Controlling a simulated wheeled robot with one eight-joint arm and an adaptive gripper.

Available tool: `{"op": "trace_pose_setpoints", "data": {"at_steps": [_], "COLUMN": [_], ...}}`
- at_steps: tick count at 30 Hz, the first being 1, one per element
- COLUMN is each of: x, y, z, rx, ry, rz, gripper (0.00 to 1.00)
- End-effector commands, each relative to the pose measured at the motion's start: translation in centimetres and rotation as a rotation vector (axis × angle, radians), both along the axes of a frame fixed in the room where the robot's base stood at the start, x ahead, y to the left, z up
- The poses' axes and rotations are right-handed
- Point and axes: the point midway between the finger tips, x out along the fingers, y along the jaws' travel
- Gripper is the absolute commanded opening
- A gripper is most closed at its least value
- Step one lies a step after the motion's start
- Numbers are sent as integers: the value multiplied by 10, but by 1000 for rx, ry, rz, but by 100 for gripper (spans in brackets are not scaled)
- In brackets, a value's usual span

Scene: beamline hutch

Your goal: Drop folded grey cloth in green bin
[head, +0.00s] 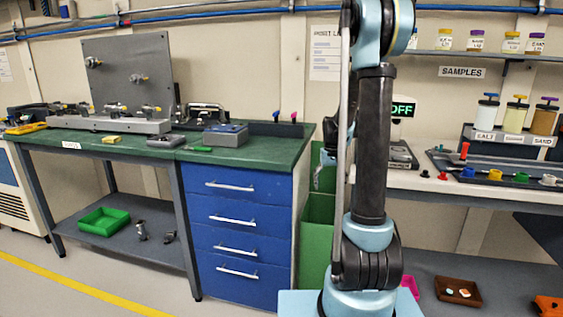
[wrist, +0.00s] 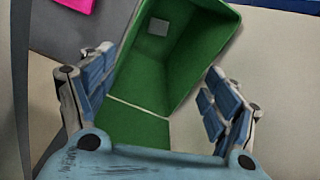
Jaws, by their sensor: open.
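The green bin (wrist: 190,50) lies below my gripper in the wrist view, its open top facing the camera. In the head view the tall green bin (head: 317,225) stands on the floor between the blue drawers and my arm, partly hidden by the arm. A small flat light-grey square, which looks like the folded grey cloth (wrist: 158,27), lies inside the bin, apart from the fingers. My gripper (wrist: 160,108) is open and empty, its fingers spread above the bin. In the head view my gripper (head: 322,172) shows partly, above the bin.
The blue drawer unit (head: 240,235) is left of the bin, under the green bench top (head: 255,150). The samples bench (head: 440,183) is on the right. A pink container (head: 410,286) is low beside my arm. The floor at the front left is clear.

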Motion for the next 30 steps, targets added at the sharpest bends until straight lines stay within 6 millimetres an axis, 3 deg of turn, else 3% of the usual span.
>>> {"op": "trace_pose_setpoints", "data": {"at_steps": [9,22,30], "x": [0,-1,-32], "y": [0,0,0], "z": [37,43,60], "rx": [0,0,2], "ry": [0,0,-3], "rz": [0,-1,-35], "gripper": [81,81,81]}}
